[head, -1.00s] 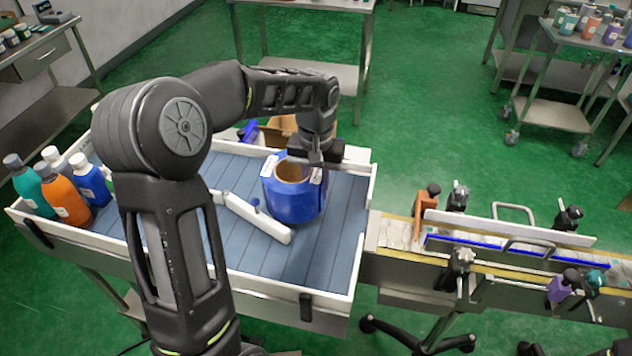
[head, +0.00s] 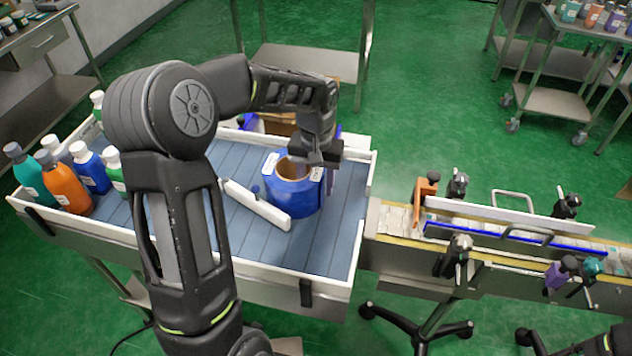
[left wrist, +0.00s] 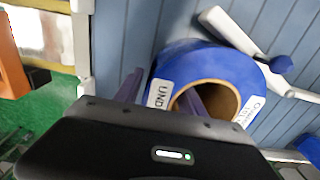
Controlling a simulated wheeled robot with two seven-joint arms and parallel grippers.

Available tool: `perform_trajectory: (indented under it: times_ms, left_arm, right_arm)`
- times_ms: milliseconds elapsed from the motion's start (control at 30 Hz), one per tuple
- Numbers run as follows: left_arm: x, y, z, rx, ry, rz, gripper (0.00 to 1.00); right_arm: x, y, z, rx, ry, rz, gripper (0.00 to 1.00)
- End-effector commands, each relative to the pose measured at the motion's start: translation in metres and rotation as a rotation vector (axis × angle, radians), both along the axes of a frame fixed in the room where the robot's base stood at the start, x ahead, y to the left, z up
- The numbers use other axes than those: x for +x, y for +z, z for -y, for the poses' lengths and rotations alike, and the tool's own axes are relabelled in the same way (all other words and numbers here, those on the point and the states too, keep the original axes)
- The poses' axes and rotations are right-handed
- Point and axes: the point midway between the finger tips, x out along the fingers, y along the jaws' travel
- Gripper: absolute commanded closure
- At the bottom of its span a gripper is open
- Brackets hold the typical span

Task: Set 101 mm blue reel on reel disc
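A blue reel (head: 289,198) with a brown core stands on the slatted blue-grey table, core opening upward. My left gripper (head: 316,170) is over the reel's right side. In the left wrist view the gripper's purple fingers (left wrist: 163,94) are apart, one outside the reel and one at the core opening, with the reel's wall between them. A gap shows beside the outer finger. I cannot make out the reel disc. My right gripper is out of view.
A white bar (head: 257,206) with a blue knob lies close left of the reel. Several bottles (head: 66,188) stand at the table's left end. A raised white rim (head: 364,205) edges the table. A conveyor (head: 400,250) with clamps and guide rails adjoins on the right.

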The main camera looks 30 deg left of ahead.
Motion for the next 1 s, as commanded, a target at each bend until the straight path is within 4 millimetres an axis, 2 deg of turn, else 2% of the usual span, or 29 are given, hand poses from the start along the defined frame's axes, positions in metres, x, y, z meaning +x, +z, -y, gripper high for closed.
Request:
perform_trajectory:
  times_ms: [367, 567, 900, 1000]
  left_arm:
    - [0.000, 0.007, 0.000, 0.001, 0.000, 0.002, 0.53]
    - [0.001, 0.037, 0.000, 0.001, -0.001, 0.006, 0.53]
    - [0.001, 0.104, 0.000, 0.001, 0.000, 0.004, 0.53]
    - [0.001, 0.116, 0.000, 0.001, -0.001, 0.002, 0.53]
  right_arm:
    - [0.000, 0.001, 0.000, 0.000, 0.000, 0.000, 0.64]
    - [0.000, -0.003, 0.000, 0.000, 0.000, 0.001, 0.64]
    - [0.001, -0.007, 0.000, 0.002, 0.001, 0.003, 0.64]
    - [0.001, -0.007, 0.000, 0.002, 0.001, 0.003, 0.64]
